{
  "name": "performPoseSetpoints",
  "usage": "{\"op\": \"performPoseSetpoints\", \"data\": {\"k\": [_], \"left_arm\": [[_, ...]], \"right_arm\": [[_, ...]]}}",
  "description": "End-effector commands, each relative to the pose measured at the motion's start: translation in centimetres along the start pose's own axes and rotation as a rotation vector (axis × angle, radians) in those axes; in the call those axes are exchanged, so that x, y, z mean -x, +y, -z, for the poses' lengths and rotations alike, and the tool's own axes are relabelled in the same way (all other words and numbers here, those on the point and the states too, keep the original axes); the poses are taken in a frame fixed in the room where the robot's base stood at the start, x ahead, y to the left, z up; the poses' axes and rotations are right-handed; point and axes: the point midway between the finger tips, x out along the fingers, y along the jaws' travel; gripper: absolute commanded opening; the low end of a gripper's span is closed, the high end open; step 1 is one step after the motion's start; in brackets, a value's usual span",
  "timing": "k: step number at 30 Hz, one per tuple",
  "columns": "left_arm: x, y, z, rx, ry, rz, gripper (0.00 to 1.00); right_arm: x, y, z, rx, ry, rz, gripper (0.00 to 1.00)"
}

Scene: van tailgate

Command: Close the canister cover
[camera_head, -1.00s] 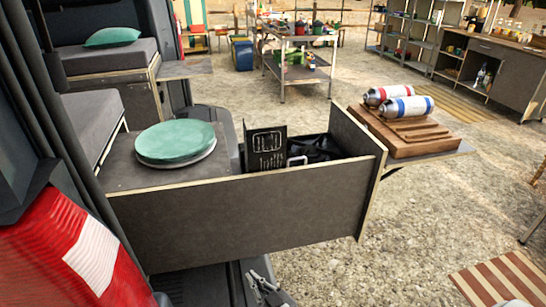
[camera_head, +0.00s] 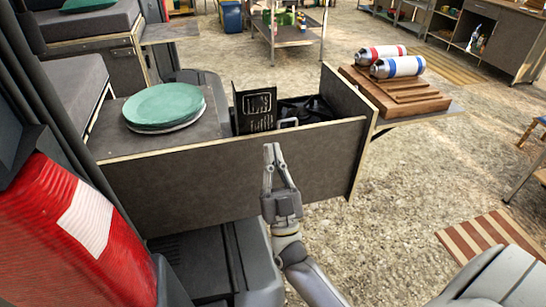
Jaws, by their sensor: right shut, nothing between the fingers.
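A black panel with white print (camera_head: 262,112) stands upright inside the grey drawer box (camera_head: 215,180). Beside it on the right is a dark fitting (camera_head: 305,110) with a light handle-like part, mostly hidden by the front wall. I cannot tell for certain which part is the canister cover. Two silver canisters, one with a red band (camera_head: 381,53) and one with a blue band (camera_head: 399,67), lie on a wooden board (camera_head: 395,95). My right gripper (camera_head: 273,155) is shut and empty, in front of the drawer's front wall, below the black panel. My left gripper is out of view.
Green plates (camera_head: 164,104) are stacked on the drawer's left top. A red tail light (camera_head: 75,235) and dark van frame fill the left edge. The gravel floor on the right is open, with a striped mat (camera_head: 485,240). A worktable (camera_head: 290,35) stands behind.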

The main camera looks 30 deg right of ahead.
Motion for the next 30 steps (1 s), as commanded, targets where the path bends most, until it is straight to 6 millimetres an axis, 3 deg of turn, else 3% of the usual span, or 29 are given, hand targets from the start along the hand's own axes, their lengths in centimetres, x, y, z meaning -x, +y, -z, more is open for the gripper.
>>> {"op": "performPoseSetpoints", "data": {"k": [1, 8, 17, 30], "left_arm": [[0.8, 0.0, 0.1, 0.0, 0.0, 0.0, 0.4], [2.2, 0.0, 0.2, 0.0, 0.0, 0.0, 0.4], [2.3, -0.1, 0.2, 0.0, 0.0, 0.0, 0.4], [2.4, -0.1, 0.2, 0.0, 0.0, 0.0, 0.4]], "right_arm": [[-1.6, 0.0, 0.3, 0.0, 0.004, 0.0, 0.0], [-6.4, -0.1, 0.2, 0.001, 0.002, 0.002, 0.0], [-8.2, -0.1, -2.6, 0.0, -0.001, 0.002, 0.0], [-8.5, -0.1, -2.9, -0.001, -0.002, 0.002, 0.0]]}}
